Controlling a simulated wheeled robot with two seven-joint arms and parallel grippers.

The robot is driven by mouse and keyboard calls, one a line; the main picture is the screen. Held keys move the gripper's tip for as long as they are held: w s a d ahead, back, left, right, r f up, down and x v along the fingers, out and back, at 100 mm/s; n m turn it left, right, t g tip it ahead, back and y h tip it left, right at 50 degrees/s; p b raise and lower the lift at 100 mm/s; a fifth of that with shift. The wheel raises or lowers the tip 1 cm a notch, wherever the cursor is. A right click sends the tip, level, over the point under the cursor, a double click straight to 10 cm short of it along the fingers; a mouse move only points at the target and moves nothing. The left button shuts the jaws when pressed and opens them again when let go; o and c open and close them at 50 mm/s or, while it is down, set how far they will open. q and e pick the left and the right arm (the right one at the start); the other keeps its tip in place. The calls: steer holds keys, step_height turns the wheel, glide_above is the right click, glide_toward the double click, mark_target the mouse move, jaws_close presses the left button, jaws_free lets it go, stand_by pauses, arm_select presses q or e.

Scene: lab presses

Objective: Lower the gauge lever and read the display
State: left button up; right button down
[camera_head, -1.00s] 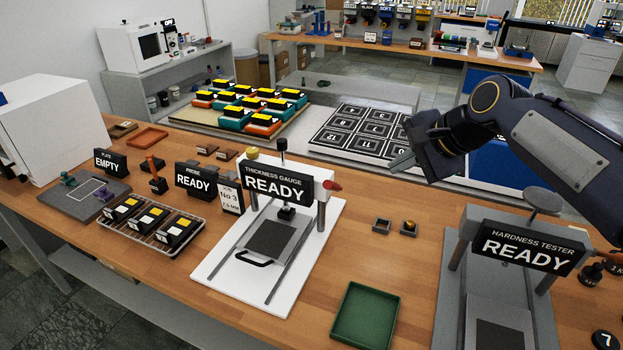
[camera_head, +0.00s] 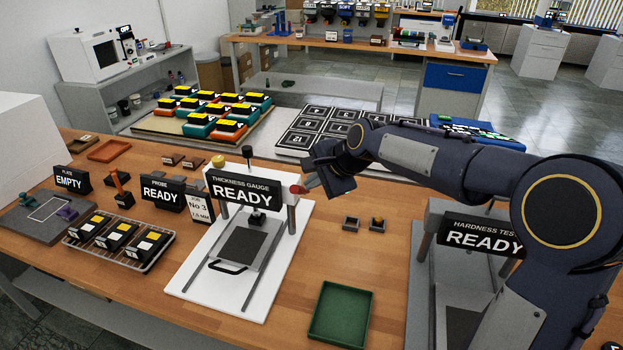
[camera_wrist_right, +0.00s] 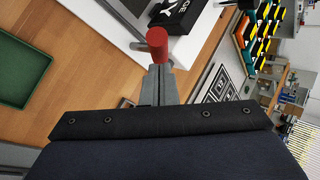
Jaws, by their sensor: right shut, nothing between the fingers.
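The thickness gauge (camera_head: 243,190) stands on a white base plate (camera_head: 210,290), and its display reads "READY". Its lever, with a red knob (camera_head: 298,189), sticks out on the gauge's right side; the red knob also shows in the right wrist view (camera_wrist_right: 157,43). My right gripper (camera_head: 308,184) is shut and empty, with its fingertips at the red knob. In the right wrist view the shut fingers (camera_wrist_right: 158,72) point at the knob, just below it in the picture; I cannot tell whether they touch. My left gripper is not in view.
A hardness tester (camera_head: 422,270) stands to the right, partly behind my right arm. A green tray (camera_head: 341,313) and two small holders (camera_head: 351,223) lie on the bench between them. A rack of samples (camera_head: 120,240) and sign blocks stand left of the gauge.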

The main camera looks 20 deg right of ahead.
steer(key=shift+a+f, duration=0.15)
steer(key=shift+a, duration=0.05)
stand_by(0.3)
